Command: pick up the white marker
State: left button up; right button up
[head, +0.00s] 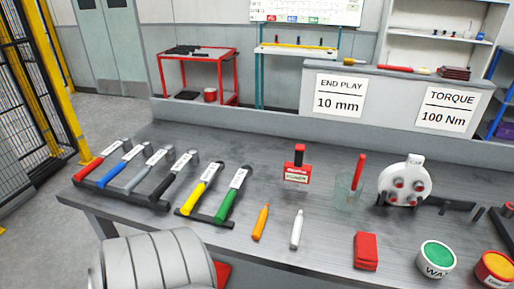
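The white marker (296,229) stands out against the dark grey workbench (330,236) near its front edge, in the middle of the head view. Nothing covers it and nothing touches it. An orange marker-like item (260,221) lies to its left, apart from it. Neither of my grippers is in view. A large pale grey rounded form at the lower left appears to be a part of my own arm.
Torque tools with coloured handles (233,194) rest on racks at left. A red block (365,251), green-lidded tin (436,256) and orange-topped tin (495,268) stand at right. Behind are a red-black stamp (297,165), clear cup (346,190) and white disc fixture (405,181).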

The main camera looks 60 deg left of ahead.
aim_at(294, 242)
jog(key=u, duration=1.45)
jog(key=l+u, duration=0.25)
jog(key=l, duration=0.6)
